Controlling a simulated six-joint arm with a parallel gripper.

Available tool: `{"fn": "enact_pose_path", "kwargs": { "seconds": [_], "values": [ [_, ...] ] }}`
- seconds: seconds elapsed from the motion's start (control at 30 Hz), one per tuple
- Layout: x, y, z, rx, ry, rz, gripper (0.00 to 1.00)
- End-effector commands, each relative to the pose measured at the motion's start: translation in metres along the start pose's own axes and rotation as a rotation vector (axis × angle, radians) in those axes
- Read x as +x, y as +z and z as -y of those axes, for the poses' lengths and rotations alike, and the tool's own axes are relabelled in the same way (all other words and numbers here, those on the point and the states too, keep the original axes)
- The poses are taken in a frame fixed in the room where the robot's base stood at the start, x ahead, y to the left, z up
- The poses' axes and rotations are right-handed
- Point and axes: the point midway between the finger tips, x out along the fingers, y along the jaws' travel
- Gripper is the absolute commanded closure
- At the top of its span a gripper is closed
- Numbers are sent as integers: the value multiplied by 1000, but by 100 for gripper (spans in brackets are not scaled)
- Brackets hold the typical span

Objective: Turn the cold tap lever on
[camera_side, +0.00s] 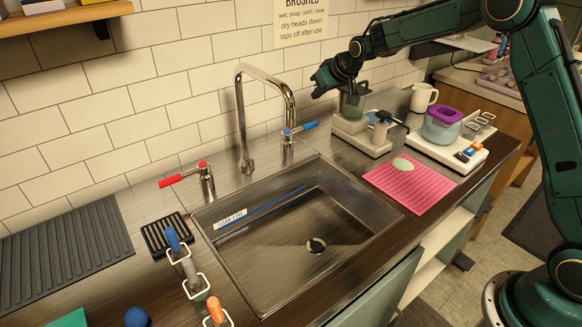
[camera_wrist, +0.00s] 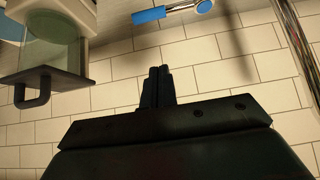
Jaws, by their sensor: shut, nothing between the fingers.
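The cold tap lever (camera_side: 300,128) has a blue handle on a chrome base, to the right of the tall chrome spout (camera_side: 241,120) behind the sink. In the wrist view the blue lever (camera_wrist: 165,12) shows at the top edge, beyond my fingertips and apart from them. My gripper (camera_side: 317,86) is in the air above and to the right of the blue lever. Its dark fingers are together with nothing between them, and in the wrist view the gripper (camera_wrist: 157,72) shows wall tiles behind it. The red hot tap lever (camera_side: 183,176) is left of the spout.
The steel sink (camera_side: 262,262) is empty. A machine with a jar (camera_side: 360,128) stands close below and right of my gripper; part of it shows at left in the wrist view. A pink mat (camera_side: 410,190) and a purple-lidded container (camera_side: 442,124) are farther right. The tiled wall is close behind.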

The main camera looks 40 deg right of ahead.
Motion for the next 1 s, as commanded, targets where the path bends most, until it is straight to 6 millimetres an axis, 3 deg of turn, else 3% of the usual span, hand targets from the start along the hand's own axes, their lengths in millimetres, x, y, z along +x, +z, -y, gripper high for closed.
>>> {"fn": "enact_pose_path", "kwargs": {
  "seconds": [0.23, 0.77, 1.0],
  "values": [
    [26, 1, -6, 2, 1, -12, 100],
    [30, 1, -7, 2, 0, -14, 100],
    [41, 1, -7, 2, 0, -13, 100]
  ]
}}
